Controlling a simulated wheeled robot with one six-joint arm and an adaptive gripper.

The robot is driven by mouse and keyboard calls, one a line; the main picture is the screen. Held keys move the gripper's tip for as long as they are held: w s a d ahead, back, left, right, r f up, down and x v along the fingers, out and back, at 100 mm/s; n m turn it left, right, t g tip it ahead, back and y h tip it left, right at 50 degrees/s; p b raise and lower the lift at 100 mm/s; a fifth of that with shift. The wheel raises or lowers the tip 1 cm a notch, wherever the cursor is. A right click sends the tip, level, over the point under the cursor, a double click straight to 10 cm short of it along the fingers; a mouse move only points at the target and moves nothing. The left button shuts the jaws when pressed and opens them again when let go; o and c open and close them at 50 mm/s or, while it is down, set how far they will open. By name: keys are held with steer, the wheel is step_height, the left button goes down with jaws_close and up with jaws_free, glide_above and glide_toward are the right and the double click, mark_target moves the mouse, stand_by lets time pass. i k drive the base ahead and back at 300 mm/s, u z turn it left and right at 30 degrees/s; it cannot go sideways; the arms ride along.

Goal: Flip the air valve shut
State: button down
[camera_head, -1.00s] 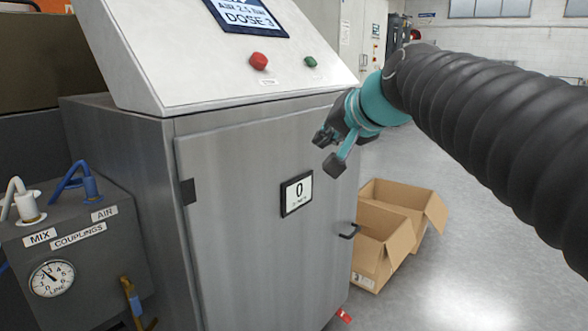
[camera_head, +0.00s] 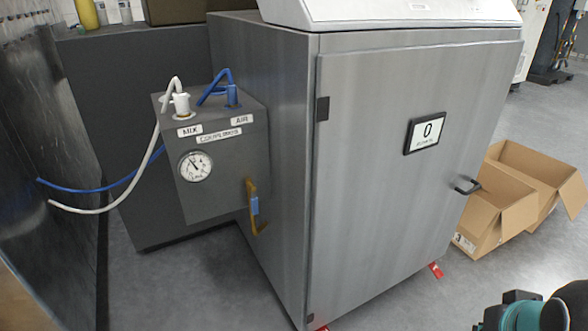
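A grey coupling box (camera_head: 225,160) with a MIX label and an AIR label is fixed to the left side of the steel cabinet. Below the AIR label, a brass-yellow lever with a blue sleeve (camera_head: 254,206) sits at the box's right edge and runs roughly up and down; it looks like the air valve handle. A blue air coupling (camera_head: 231,95) with a blue hose is on top. Only a teal and black part of my arm shows at the bottom right corner, far from the lever. My gripper's fingers are not seen.
The steel cabinet (camera_head: 390,200) with a door handle (camera_head: 466,186) fills the middle. A round gauge (camera_head: 196,167) is on the box. Open cardboard boxes (camera_head: 500,215) stand on the floor at right. Red feet (camera_head: 436,269) stick out below the cabinet. Floor in front is free.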

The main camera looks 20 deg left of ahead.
mark_target(254, 200)
steer(key=u, duration=0.55)
steer(key=k, duration=1)
steer(key=u, duration=1.1)
steer(key=i, duration=0.5)
steer(key=z, duration=0.1)
